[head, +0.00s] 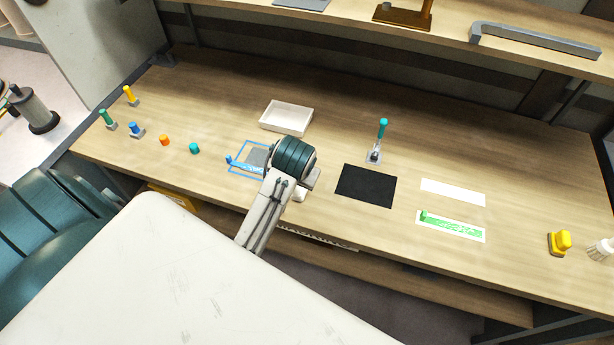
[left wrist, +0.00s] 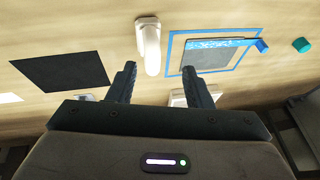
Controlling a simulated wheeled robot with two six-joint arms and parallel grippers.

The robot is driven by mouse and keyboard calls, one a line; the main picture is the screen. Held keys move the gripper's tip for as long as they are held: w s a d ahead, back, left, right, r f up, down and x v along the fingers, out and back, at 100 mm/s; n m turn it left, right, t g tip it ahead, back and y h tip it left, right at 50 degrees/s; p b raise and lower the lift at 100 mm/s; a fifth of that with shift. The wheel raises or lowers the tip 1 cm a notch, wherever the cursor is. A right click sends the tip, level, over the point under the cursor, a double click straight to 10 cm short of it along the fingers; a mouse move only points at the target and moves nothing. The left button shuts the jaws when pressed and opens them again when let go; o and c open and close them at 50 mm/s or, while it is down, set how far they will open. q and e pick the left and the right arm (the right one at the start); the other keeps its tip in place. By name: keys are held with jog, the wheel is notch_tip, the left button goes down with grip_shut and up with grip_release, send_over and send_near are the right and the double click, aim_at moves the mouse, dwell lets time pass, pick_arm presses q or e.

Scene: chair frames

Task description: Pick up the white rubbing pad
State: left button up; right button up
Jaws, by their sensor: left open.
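The white rubbing pad (left wrist: 148,48) lies on the wooden bench between a black mat and a blue-outlined square. It is a rounded white piece. In the head view, only part of a white piece (head: 300,195) shows there, just below my left wrist. My left gripper (left wrist: 160,84) is open and empty. In the left wrist view, the pad lies beyond the fingertips, between their lines and apart from them. In the head view, my arm hides the fingers. My right gripper is not in view.
The black mat (head: 365,186) lies right of the pad, the blue outline (head: 240,171) left. A white tray (head: 287,118) and a teal-handled tool (head: 381,132) stand behind. A green-marked strip (head: 450,227) lies farther right. Several small coloured pieces stand at the left.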

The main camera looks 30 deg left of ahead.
pick_arm(q)
jog(key=w, duration=0.1)
jog(key=w+f+p, duration=0.1)
jog(key=w, duration=0.1)
jog(key=shift+w+a+f, duration=0.2)
jog(key=shift+w+a, duration=0.05)
jog(key=shift+f+p, duration=0.5)
jog(key=shift+p, duration=0.2)
jog(key=p+x, duration=0.1)
jog(key=x, duration=0.2)
jog(key=shift+s+f+p, duration=0.15)
jog(key=shift+f+p, duration=0.15)
jog(key=shift+p, duration=0.05)
jog(key=shift+w+a+f, duration=0.1)
jog(key=shift+w+f, duration=0.1)
jog(key=shift+f, duration=0.35)
grip_shut()
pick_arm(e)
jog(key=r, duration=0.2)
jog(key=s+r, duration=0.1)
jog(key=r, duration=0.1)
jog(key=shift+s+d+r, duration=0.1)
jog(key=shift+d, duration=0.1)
